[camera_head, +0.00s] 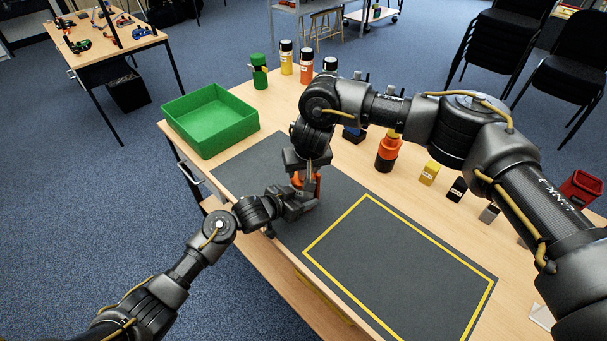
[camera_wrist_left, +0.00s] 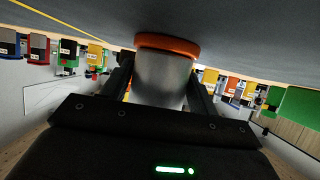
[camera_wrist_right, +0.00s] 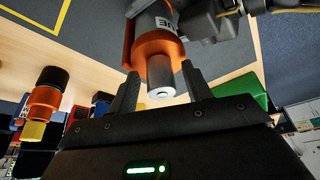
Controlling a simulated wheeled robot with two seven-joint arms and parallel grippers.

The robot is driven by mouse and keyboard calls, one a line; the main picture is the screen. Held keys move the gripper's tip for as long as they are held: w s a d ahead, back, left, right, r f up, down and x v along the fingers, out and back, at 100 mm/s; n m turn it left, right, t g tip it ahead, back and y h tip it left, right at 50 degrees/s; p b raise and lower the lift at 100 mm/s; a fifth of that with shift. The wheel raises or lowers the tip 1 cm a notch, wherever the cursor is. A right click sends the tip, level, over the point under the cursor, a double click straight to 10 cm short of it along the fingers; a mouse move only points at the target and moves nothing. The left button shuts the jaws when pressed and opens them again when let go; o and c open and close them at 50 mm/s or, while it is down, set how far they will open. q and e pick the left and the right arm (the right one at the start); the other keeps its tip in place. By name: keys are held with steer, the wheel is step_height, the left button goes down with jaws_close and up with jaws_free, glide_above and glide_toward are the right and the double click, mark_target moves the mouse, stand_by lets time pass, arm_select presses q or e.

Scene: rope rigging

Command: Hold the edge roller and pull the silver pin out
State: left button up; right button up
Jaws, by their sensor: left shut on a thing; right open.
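The edge roller (camera_head: 297,181) stands on the dark mat, mostly hidden by my grippers; its orange parts show. In the left wrist view its grey body (camera_wrist_left: 163,82) with an orange ring lies between the fingers of my left gripper (camera_wrist_left: 160,90), which is shut on it from the side. The silver pin (camera_wrist_right: 162,80) sticks out of this collar. My right gripper (camera_wrist_right: 160,82) is above the roller, open, with a finger on each side of the pin.
A green open bin (camera_head: 240,112) stands at the table's back left. A yellow-outlined rectangle (camera_head: 357,200) on the mat is empty. Several bottles (camera_head: 287,62) stand along the back. An orange-black container (camera_head: 387,152) and several small blocks (camera_head: 430,172) line the mat's far side.

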stand_by(0.7)
jaws_close()
stand_by(1.1)
steer(key=shift+r, duration=0.3)
stand_by(0.3)
steer(key=shift+r, duration=3.35)
steer(key=shift+r, duration=1.5)
arm_select(q)
steer(key=o, duration=1.2)
